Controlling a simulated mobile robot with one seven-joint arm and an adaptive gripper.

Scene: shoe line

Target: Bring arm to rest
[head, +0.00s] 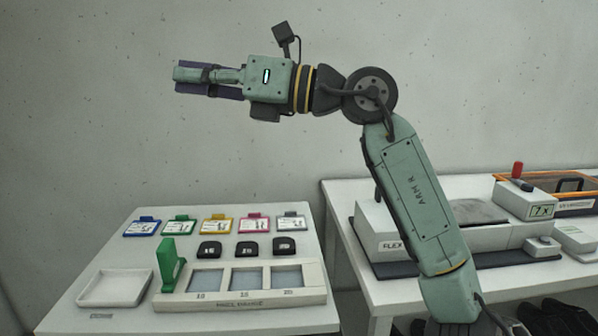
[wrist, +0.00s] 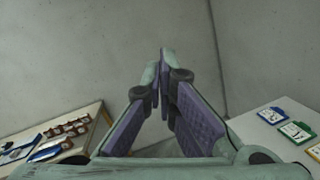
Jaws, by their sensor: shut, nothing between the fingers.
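My gripper (head: 178,77) is raised above the left table in the head view and points to the left, roughly level. Its fingers also show in the wrist view (wrist: 164,58), where the tips meet. It is shut and empty. My arm (head: 413,185) rises from the lower right, bends at the top joint and reaches left. The gripper touches nothing, with the bare wall behind it.
The left table (head: 85,300) holds a white tray (head: 115,288), a green upright piece (head: 169,262) on a slotted panel, and several coloured cards and black pieces. A machine (head: 400,245) stands on the right table. Another table (wrist: 90,115) with small items shows in the wrist view.

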